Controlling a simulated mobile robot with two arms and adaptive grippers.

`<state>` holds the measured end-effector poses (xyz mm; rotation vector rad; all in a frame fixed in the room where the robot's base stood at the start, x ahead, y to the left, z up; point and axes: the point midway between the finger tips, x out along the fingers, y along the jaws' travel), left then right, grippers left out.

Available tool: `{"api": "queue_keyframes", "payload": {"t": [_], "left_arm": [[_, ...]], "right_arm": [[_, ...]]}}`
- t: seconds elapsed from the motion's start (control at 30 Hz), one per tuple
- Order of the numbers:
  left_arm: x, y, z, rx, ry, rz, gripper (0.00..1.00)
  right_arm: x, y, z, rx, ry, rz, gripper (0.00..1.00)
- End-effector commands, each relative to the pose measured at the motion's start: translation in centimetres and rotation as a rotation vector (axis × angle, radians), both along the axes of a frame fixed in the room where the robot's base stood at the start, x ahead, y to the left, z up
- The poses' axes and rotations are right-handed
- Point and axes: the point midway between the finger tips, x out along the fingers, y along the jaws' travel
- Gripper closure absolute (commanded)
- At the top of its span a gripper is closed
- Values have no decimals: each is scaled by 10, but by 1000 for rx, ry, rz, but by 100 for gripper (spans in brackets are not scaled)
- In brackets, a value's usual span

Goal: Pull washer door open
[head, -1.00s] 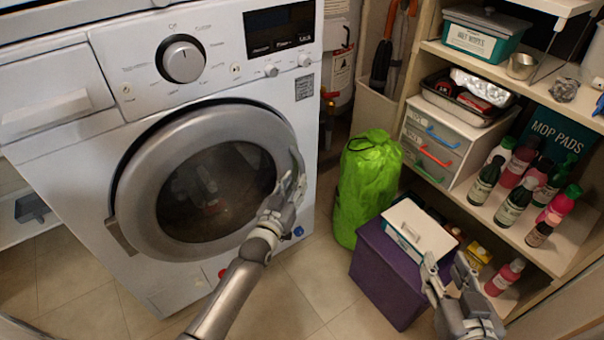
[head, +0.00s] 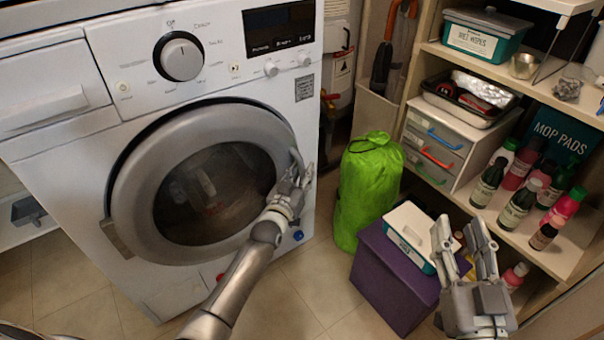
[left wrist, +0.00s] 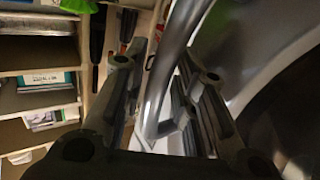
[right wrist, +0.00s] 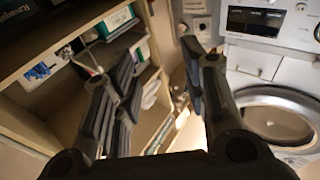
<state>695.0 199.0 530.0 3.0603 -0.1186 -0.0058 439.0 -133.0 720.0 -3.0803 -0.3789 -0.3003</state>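The white washer (head: 215,85) stands at the left in the head view. Its round grey-rimmed door (head: 140,185) looks closed, with dark glass in the middle. My left gripper (head: 302,165) is at the door's right edge. In the left wrist view, its two fingers (left wrist: 165,75) are spread, with the curved grey door rim (left wrist: 178,45) passing between them. A gap shows beside one finger; firm contact cannot be told. My right gripper (head: 460,232) is open and empty in front of the shelves. The right wrist view shows its fingers (right wrist: 165,75) apart.
A green bag (head: 367,190) and a purple box (head: 385,280) stand on the floor right of the washer. Shelves (head: 545,245) with bottles, drawers and a teal wipes box (head: 485,38) fill the right side. Bare tiled floor (head: 300,285) lies in front.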

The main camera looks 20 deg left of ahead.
Motion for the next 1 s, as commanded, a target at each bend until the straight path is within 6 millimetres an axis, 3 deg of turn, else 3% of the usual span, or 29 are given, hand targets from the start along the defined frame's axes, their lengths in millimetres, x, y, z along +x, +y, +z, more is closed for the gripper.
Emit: {"api": "queue_keyframes", "payload": {"t": [0.07,0.3,0.73,1.0], "left_arm": [[0,0,0,0,0,0,74],[0,0,0,0,0,0,100],[-3,-2,1,-2,0,-5,100],[-18,-17,1,-5,3,-31,100]], "right_arm": [[0,0,0,0,0,0,60],[0,0,0,0,1,0,60],[1,0,-3,-5,21,-1,60],[1,-6,-40,-58,221,-14,60]]}}
